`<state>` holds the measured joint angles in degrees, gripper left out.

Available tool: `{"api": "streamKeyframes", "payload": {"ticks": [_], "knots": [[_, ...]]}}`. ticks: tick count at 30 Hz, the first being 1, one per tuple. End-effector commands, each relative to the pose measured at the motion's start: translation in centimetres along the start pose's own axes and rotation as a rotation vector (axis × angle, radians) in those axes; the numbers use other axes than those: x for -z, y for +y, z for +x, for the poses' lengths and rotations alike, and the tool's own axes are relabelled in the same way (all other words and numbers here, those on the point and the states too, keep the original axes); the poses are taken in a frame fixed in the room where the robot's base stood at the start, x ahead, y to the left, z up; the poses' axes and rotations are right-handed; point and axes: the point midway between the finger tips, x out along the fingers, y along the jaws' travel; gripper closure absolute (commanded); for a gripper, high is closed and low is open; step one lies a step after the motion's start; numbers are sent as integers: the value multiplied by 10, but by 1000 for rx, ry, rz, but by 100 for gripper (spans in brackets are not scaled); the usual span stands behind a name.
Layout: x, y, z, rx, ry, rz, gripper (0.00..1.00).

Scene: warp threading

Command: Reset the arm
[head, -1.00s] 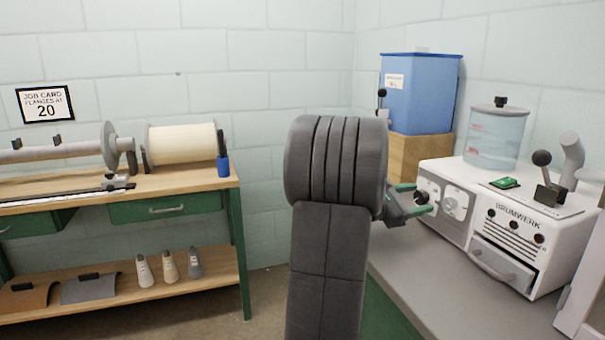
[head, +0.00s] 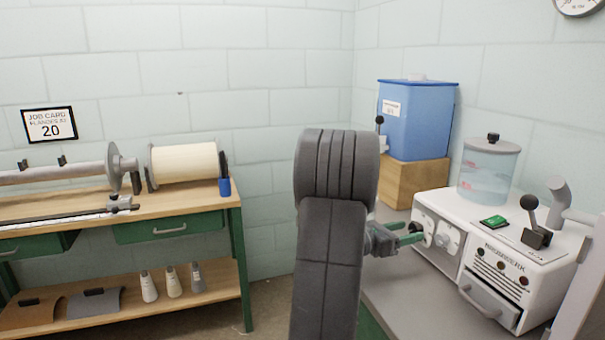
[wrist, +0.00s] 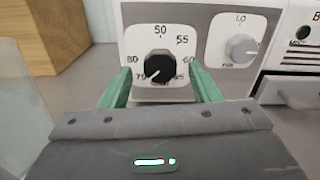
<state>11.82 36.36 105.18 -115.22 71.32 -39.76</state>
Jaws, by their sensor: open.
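My gripper (head: 410,234) is at the front left of the white machine (head: 488,256) on the right bench, partly hidden behind my own arm in the head view. In the wrist view its two green fingers (wrist: 160,88) are open and spread to either side of a black dial knob (wrist: 159,66). The dial is marked with numbers from 50 upward. I cannot tell whether the fingers touch the machine's panel. Nothing is held between them.
A grey LO dial (wrist: 242,48) is right of the black knob. A blue tank (head: 418,120) on a wooden block (head: 412,183) stands behind. A clear water vessel (head: 488,172) and a black-knobbed lever (head: 535,225) are on the machine. A wooden workbench (head: 130,212) stands at left.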

Motion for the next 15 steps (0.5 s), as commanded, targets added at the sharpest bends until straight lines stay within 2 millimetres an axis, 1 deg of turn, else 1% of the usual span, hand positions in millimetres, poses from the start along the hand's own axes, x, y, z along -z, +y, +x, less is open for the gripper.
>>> {"api": "streamKeyframes", "payload": {"ticks": [1, 6, 10, 15], "knots": [[1, 1, -12, -5, 1, 0, 44], [0, 1, -41, -5, -1, 2, 44], [1, 1, -60, -4, 0, 2, 44], [1, 0, -75, -2, 0, 3, 44]]}}
